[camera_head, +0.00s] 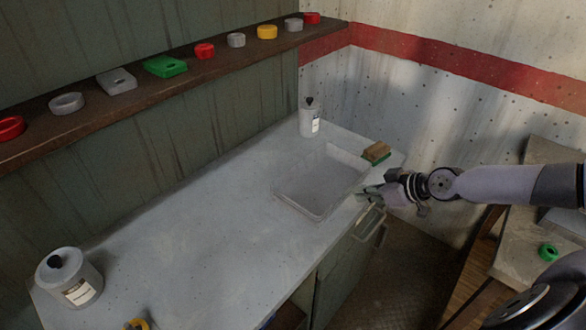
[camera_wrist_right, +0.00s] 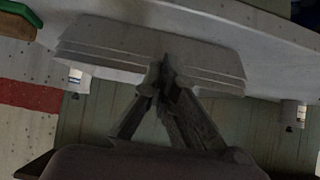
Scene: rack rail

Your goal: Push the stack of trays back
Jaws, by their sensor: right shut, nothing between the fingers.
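The stack of pale grey trays (camera_head: 287,196) sits on the counter near its front edge, by the far right end. In the right wrist view the stack (camera_wrist_right: 95,42) appears upside down, with several layered rims showing. My right gripper (camera_head: 366,190) is at the right, front side of the stack, low at the counter's edge. Its fingers are shut and empty. In the right wrist view the fingertips (camera_wrist_right: 165,68) overlap the stack's side; I cannot tell whether they touch it. My left gripper is not in view.
A brown and green block (camera_head: 376,152) lies right of the stack. A white bottle (camera_head: 310,122) stands behind it against the wall. A lidded canister (camera_head: 72,283) stands at the near left. The counter's middle (camera_head: 200,225) is clear. A shelf (camera_head: 220,55) above holds several small items.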

